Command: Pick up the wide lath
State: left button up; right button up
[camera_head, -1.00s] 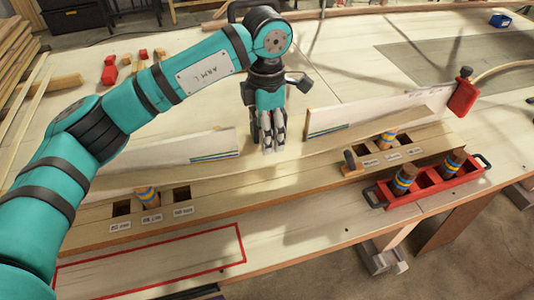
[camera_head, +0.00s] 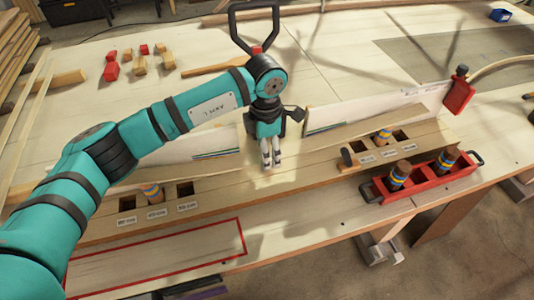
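A long, thin, gently bent wooden lath (camera_head: 350,132) stands on edge along the slotted wooden board (camera_head: 227,198). Its left part runs behind my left arm, and I cannot tell its width. My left gripper (camera_head: 271,163) points down at the lath's middle, its two fingertips close together at the lath. I cannot tell whether they are shut on it. My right gripper is not in view.
Striped pegs (camera_head: 152,192) stand in the board's slots. A red tray (camera_head: 427,180) with two pegs sits at the front right. White panels (camera_head: 345,112) stand behind the lath. A red outline (camera_head: 243,240) marks the front left. Red and wooden blocks (camera_head: 110,72) lie behind.

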pick_arm(q)
jog(key=c, duration=1.1)
jog(key=shift+r, duration=0.1)
